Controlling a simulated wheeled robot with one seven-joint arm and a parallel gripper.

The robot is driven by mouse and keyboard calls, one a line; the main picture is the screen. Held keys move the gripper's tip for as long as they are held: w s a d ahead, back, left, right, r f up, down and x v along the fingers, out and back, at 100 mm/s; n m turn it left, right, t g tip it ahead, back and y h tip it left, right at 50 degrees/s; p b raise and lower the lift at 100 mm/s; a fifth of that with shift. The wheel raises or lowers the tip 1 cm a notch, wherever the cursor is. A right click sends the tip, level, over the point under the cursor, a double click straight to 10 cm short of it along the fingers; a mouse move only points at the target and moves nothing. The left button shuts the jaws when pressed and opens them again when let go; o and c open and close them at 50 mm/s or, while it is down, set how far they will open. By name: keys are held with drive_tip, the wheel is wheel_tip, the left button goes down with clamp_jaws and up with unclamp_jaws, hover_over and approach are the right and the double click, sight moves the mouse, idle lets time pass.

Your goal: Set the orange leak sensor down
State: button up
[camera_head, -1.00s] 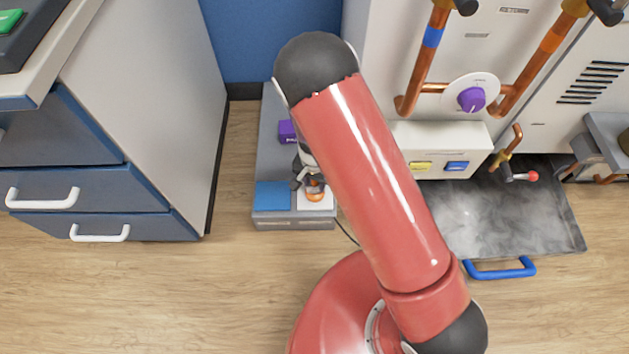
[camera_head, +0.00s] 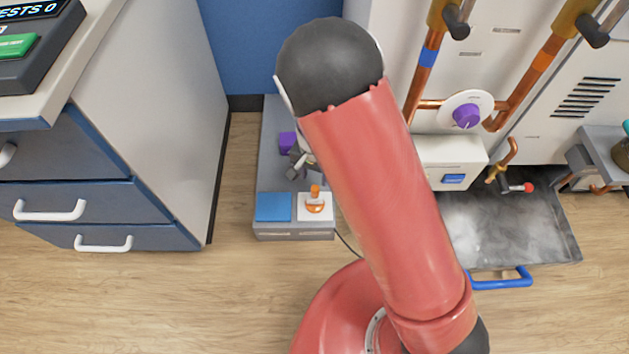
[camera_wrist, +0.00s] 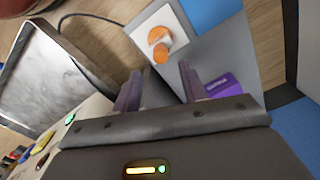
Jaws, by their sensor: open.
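The orange leak sensor (camera_head: 315,206) rests on a white square pad (camera_head: 326,213) at the near end of a low grey bench (camera_head: 266,215). In the wrist view the sensor (camera_wrist: 159,44) sits on the white pad (camera_wrist: 176,21), beyond my fingertips. My gripper (camera_head: 298,164) is behind the sensor in the head view, apart from it. In the wrist view my gripper (camera_wrist: 158,82) is open, with nothing between its fingers. My arm hides part of the bench's right side.
A blue square pad (camera_head: 273,207) lies left of the white one. A purple block (camera_head: 287,142) stands farther back on the bench. A blue drawer cabinet (camera_head: 130,200) is at left. A grey tray with a blue handle (camera_head: 500,279) is at right.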

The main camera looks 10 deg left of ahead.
drive_tip(key=shift+w+d+r, duration=0.1)
drive_tip(key=shift+r, duration=0.85)
drive_tip(key=s+d+r+t+y, duration=0.1)
drive_tip(key=d+r, duration=0.5)
drive_tip(key=r, duration=0.4)
drive_tip(key=d+r+t+y, duration=0.1)
drive_tip(key=d+r, duration=0.5)
drive_tip(key=r, duration=0.4)
drive_tip(key=s+d+r+n+t+h, duration=0.1)
drive_tip(key=s+d+r+t+h, duration=0.1)
drive_tip(key=s+d+r, duration=0.9)
drive_tip(key=s+d+t, duration=0.1)
drive_tip(key=s+d, duration=0.1)
drive_tip(key=d, duration=0.1)
drive_tip(key=shift+s+n+t, duration=0.3)
drive_tip(key=shift+n, duration=0.1)
